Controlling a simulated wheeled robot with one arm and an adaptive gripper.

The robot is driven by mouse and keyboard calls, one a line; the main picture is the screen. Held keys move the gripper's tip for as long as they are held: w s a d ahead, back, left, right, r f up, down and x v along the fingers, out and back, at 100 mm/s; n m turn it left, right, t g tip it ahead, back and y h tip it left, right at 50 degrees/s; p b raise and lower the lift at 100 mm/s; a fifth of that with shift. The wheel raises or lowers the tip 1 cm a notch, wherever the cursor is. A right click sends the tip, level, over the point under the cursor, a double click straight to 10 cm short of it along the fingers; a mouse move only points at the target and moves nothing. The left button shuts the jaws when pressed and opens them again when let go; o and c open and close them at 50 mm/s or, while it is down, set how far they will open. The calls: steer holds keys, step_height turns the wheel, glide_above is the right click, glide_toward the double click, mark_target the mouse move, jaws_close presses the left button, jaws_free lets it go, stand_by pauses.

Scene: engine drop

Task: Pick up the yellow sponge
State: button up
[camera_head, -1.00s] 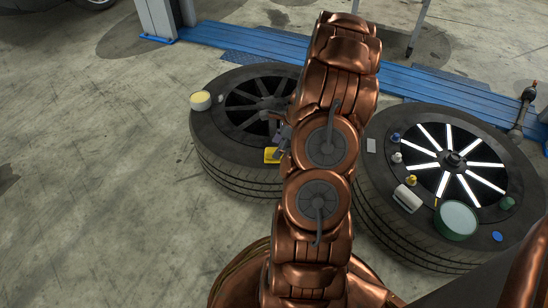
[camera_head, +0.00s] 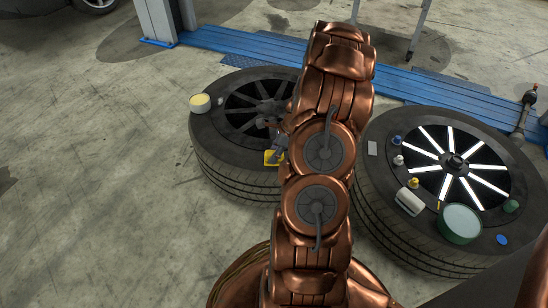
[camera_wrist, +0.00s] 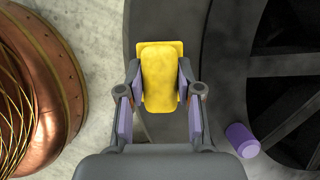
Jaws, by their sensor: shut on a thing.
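The yellow sponge (camera_wrist: 161,75) is between the two fingers of my gripper (camera_wrist: 158,88) in the wrist view, with a finger against each of its long sides. In the head view the sponge (camera_head: 272,158) shows at the front edge of the left tyre (camera_head: 215,140), partly hidden by my gripper (camera_head: 282,150) and arm. My gripper is shut on the sponge. I cannot tell whether the sponge touches the tyre or is slightly above it.
A pale-topped round tin (camera_head: 200,101) stands on the left tyre's rim. A purple cylinder (camera_wrist: 242,139) is right of my gripper. The right tyre (camera_head: 390,215) carries a green tin (camera_head: 458,222), a white container (camera_head: 409,201) and several small items. Open floor lies left.

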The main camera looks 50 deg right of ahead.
mark_target(270, 152)
steer(key=shift+r, duration=0.15)
steer(key=shift+c, duration=0.3)
steer(key=shift+r+p, duration=0.25)
steer(key=shift+p, duration=0.05)
step_height(270, 152, up, 3)
steer(key=shift+r+p, duration=0.1)
steer(key=shift+p, duration=0.9)
steer(key=s+r+p, duration=0.1)
steer(key=s+p, duration=0.3)
steer(key=s, duration=1.2)
steer(key=shift+d+p, duration=0.2)
steer(key=shift+p, duration=0.2)
